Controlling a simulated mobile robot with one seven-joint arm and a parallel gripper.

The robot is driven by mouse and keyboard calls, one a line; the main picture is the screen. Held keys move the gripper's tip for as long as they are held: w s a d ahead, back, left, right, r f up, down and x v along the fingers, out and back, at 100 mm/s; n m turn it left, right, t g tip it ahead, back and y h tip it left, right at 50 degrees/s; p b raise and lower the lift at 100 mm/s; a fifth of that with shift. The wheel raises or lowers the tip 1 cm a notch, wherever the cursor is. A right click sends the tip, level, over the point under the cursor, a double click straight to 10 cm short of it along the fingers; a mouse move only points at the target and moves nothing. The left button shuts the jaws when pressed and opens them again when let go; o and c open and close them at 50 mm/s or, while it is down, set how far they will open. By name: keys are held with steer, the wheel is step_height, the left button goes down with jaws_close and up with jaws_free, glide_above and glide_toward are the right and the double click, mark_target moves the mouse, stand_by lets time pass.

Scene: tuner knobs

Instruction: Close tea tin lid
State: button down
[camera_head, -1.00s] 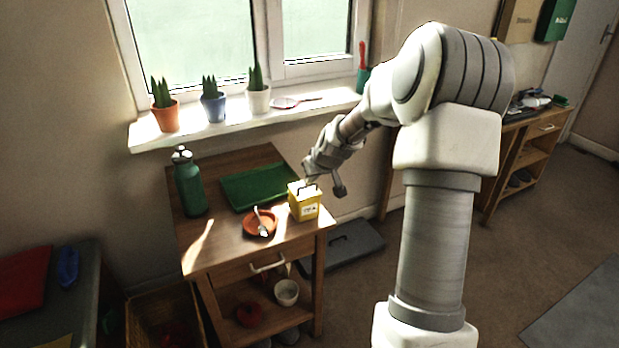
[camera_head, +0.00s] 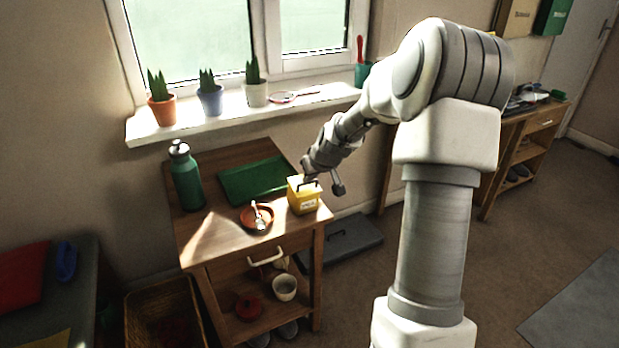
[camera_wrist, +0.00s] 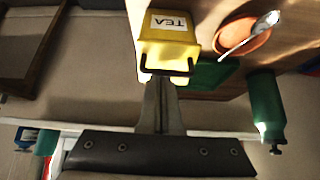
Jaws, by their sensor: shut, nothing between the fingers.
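The yellow tea tin (camera_head: 304,200) stands upright at the front right corner of the small wooden table. Its white TEA label shows in the wrist view (camera_wrist: 171,22). The tin's lid (camera_wrist: 166,60) is a yellow band with a dark wire handle (camera_wrist: 165,74) at the top end of the tin. I cannot tell whether the lid lies fully flat. My gripper (camera_wrist: 160,84) is shut and empty, with its fingertips close to the handle. Contact cannot be told. In the head view, my gripper (camera_head: 309,179) is small, just above the tin's top.
A terracotta saucer with a spoon (camera_head: 257,218) sits left of the tin. A green tray (camera_head: 250,181) lies behind it, and a green bottle (camera_head: 186,178) stands at the table's left. The window sill (camera_head: 235,115) with potted plants runs behind. The table's front left is clear.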

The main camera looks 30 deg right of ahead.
mark_target(308, 186)
steer(key=shift+w+r, duration=0.1)
steer(key=shift+r, duration=0.45)
steer(key=r, duration=0.1)
steer(key=r+p, duration=0.1)
steer(key=p, duration=0.1)
steer(key=shift+w+r, duration=0.25)
steer(key=shift+r, duration=0.15)
steer(key=s+f+p, duration=0.1)
steer(key=s, duration=0.9)
steer(key=shift+a+f+p, duration=0.15)
steer(key=shift+f+p, duration=0.1)
steer(key=shift+p, duration=0.1)
